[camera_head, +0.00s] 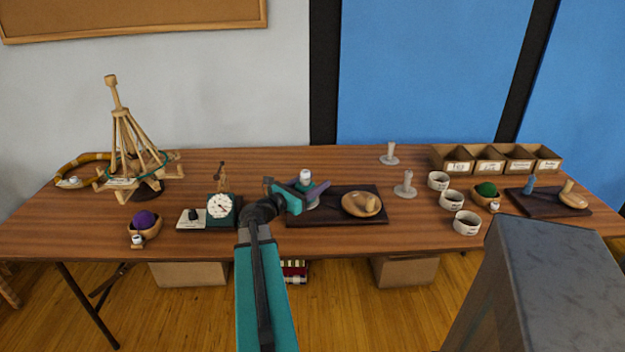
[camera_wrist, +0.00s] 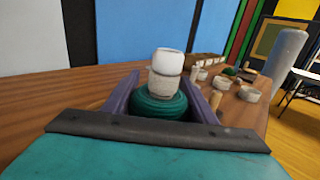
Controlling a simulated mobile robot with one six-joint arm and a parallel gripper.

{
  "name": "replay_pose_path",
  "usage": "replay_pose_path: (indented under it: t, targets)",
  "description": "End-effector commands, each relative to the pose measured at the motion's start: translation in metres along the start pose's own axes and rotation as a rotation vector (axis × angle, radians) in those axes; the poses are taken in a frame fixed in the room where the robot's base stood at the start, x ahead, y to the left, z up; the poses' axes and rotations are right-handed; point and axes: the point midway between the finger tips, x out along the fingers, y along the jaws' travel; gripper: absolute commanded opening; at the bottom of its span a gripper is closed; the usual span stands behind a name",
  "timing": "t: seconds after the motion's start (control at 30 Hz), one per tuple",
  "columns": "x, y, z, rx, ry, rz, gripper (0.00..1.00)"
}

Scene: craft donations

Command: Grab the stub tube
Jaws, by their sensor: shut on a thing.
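A short pale tube with a white top, which I take for the stub tube (camera_head: 305,176), stands upright between the purple jaws of my gripper (camera_head: 308,190). In the wrist view the tube (camera_wrist: 166,80) rises above a dark green ribbed round part (camera_wrist: 160,104) between the jaws. My gripper (camera_wrist: 163,92) is shut on it. The jaws and wrist hide its lower part, and I cannot tell how the green part joins the tube. It is over the left part of a dark mat (camera_head: 340,216).
A wooden rounded piece (camera_head: 362,204) lies on the mat just right of my gripper. A dial scale (camera_head: 220,207) stands to the left. Two pale stands (camera_head: 405,186) (camera_head: 390,153), several white cups (camera_head: 467,223) and a sectioned cardboard box (camera_head: 455,158) are to the right.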

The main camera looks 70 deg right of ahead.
Motion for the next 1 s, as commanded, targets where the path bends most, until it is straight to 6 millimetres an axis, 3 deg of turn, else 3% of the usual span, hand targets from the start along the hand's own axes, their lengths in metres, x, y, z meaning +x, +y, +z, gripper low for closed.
replay_pose_path:
  t: [0.4,1.0]
  targets:
    - [-0.027,-0.029,0.004,0.000,0.000,-0.001,0.30]
    - [-0.031,-0.033,0.004,0.000,0.000,0.000,0.30]
